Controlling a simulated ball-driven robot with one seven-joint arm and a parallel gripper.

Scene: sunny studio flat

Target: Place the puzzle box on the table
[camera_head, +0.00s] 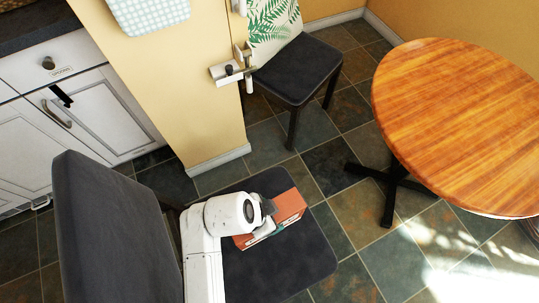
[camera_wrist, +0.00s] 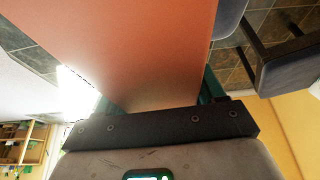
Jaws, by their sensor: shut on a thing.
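The puzzle box (camera_head: 288,208) is an orange-red box with a pale side, seen over the seat of the near dark chair in the head view. My gripper (camera_head: 264,222) is shut on it; my wrist covers part of the box. In the wrist view the box (camera_wrist: 150,45) fills the upper middle, between the fingers of my gripper (camera_wrist: 160,105). I cannot tell whether the box touches the seat. The round wooden table (camera_head: 460,120) stands at the right in the head view, apart from the box, and its visible top is bare.
The near chair (camera_head: 105,225) has its backrest left of my arm. Another dark chair (camera_head: 300,68) with a leaf-patterned cushion stands at the back, beside a yellow wall (camera_head: 180,90). White cabinets (camera_head: 100,110) are at left. Tiled floor (camera_head: 345,215) lies open between near chair and table.

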